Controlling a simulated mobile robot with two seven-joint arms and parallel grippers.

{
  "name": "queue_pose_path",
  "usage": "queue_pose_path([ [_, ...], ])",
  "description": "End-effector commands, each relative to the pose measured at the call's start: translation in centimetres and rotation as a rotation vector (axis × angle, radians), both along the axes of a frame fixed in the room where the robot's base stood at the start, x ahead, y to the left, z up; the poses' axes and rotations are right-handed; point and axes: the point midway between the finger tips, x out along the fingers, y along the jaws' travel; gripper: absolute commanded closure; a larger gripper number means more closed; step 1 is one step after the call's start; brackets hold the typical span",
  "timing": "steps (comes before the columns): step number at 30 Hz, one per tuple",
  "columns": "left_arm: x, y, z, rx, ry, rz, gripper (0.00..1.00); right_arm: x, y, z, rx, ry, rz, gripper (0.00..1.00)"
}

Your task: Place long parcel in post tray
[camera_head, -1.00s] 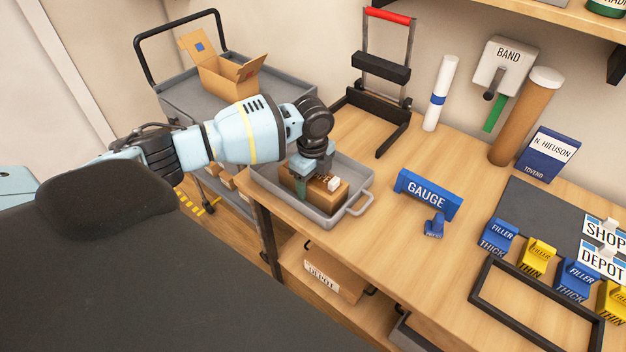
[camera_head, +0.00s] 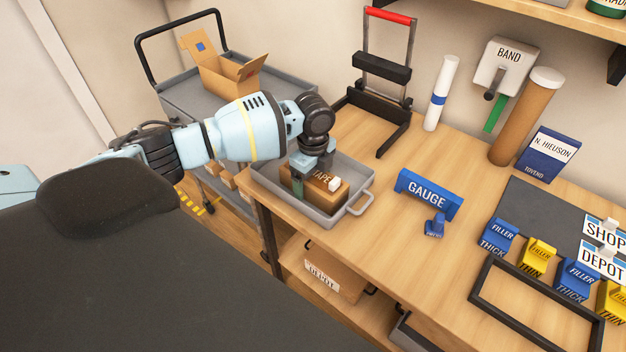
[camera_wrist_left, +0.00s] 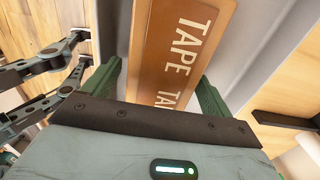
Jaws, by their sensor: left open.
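The long parcel (camera_head: 326,198) is a brown box marked TAPE on top, with a small white patch at one end. It lies inside the grey post tray (camera_head: 349,210) at the left end of the bench. My left gripper (camera_head: 310,182) is open, low over the parcel. In the left wrist view the parcel (camera_wrist_left: 178,50) lies beyond and between the two green fingers (camera_wrist_left: 160,88), with gaps at both sides. The gripper hides part of the parcel in the head view. My right gripper is not in view.
A black frame with a red handle (camera_head: 385,60) stands behind the tray. A blue GAUGE block (camera_head: 428,194) is to the right. Bare wood (camera_head: 390,255) lies in front of it.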

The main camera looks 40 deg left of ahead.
Motion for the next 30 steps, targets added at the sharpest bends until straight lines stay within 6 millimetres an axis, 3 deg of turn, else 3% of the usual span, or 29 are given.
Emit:
queue_pose_path([
  [9,0.2,0.0,6.5,-0.002,-0.008,0.000,0.15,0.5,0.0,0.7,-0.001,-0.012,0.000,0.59],
  [15,0.1,0.0,9.7,0.000,-0.005,0.001,0.15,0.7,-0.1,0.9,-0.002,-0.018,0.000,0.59],
  [21,0.1,0.0,11.2,0.000,-0.003,0.000,0.15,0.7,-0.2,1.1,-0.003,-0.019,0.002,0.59],
  [30,0.1,0.0,11.3,0.000,-0.002,0.000,0.15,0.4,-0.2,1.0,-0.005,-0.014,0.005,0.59],
])
